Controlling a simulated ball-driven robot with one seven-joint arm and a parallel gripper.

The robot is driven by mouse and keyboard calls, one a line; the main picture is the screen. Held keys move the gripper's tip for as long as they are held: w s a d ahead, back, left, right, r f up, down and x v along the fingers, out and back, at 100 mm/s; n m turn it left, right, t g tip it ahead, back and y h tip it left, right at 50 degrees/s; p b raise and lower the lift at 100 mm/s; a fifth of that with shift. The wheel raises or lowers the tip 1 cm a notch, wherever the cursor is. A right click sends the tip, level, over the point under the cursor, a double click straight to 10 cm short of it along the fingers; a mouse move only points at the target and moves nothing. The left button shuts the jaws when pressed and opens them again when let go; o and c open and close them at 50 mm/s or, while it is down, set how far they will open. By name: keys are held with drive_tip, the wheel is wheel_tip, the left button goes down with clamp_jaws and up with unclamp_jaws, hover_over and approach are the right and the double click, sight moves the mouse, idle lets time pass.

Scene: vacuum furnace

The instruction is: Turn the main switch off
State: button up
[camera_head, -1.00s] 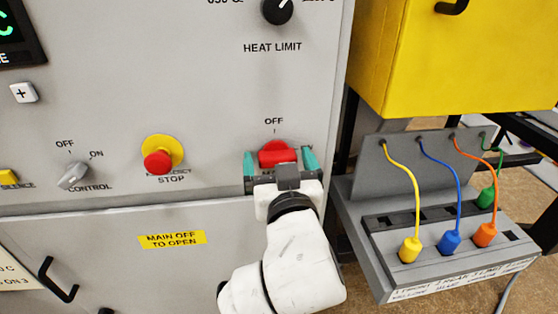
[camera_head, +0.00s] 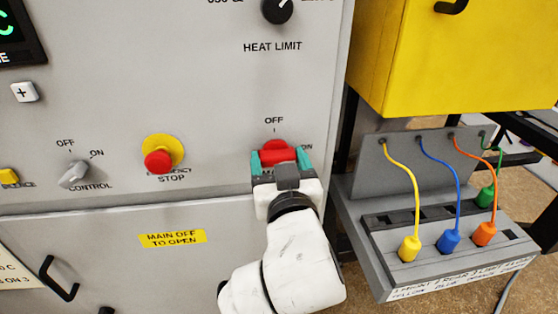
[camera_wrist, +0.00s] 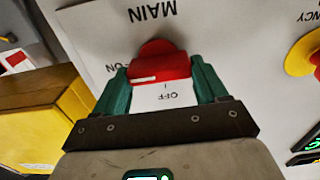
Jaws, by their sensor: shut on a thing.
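The main switch is a red handle (camera_head: 277,152) on the grey panel, below an OFF label; an ON label shows at its right. In the wrist view the same red handle (camera_wrist: 160,68) lies crosswise, and its white mark is at the end on the ON side. My gripper (camera_head: 281,160) is shut on the handle, with one teal finger at each end. In the wrist view my gripper (camera_wrist: 163,82) has both fingers against the handle's ends. The handle's middle shows between them.
A red emergency stop button (camera_head: 158,161) on a yellow base and a control knob (camera_head: 74,174) are to the left. A heat limit knob (camera_head: 277,8) is above. A yellow box (camera_head: 455,60) and a grey plug tray (camera_head: 375,262) with coloured cables stand at the right.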

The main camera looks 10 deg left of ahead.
drive_tip(key=n+p, duration=0.2)
drive_tip(key=n, duration=0.2)
drive_tip(key=shift+a+r+n+p, duration=0.1)
drive_tip(key=shift+r+n+p, duration=0.05)
drive_tip(key=shift+n+p, duration=0.25)
drive_tip(key=n+p, duration=0.2)
drive_tip(key=n, duration=0.2)
drive_tip(key=shift+n, duration=0.3)
drive_tip(key=n+p, duration=0.3)
drive_tip(key=n, duration=0.1)
drive_tip(key=shift+a, duration=0.1)
drive_tip(key=shift+f+n+p, duration=0.15)
drive_tip(key=shift+n+p, duration=0.35)
drive_tip(key=shift+n, duration=0.55)
drive_tip(key=shift+f+n+p, duration=0.1)
drive_tip(key=shift+n+p, duration=0.4)
drive_tip(key=shift+n, duration=0.55)
drive_tip(key=o, duration=0.9)
drive_tip(key=shift+o, duration=0.8)
drive_tip(key=shift+a+f, duration=0.1)
drive_tip(key=shift+f, duration=0.05)
